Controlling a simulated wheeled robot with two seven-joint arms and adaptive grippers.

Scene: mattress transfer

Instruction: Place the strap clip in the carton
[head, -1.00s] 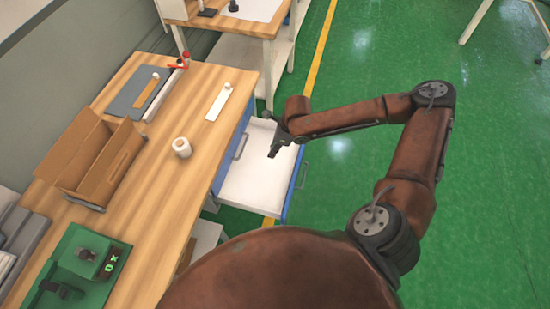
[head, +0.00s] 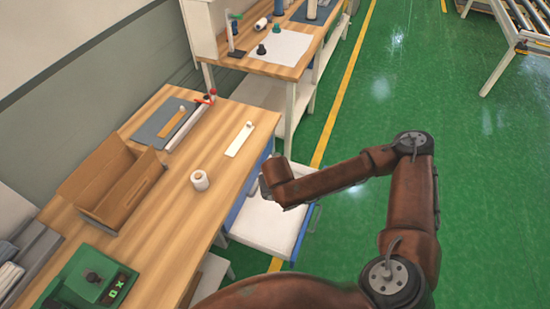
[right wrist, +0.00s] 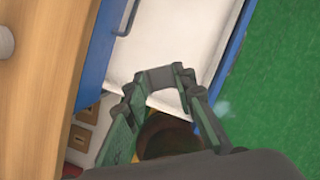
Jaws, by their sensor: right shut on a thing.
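The carton (head: 135,197) is an open brown cardboard box on the left part of the wooden table. My right gripper (right wrist: 158,84) shows in the right wrist view, its fingers closing on a small dark piece (right wrist: 158,74) at the tips, which looks like the strap clip. Its exact shape is hard to make out. In the head view my right arm reaches in from the right, and its wrist is over the open white drawer (head: 262,232), right of the table edge. The gripper itself is mostly hidden there. My left gripper is not in view.
A white tape roll (head: 199,181) stands on the table (head: 185,225) between carton and drawer. A white strip (head: 239,140) and a grey mat (head: 160,125) lie behind. A green device (head: 88,280) is at front left. A second table stands at the back.

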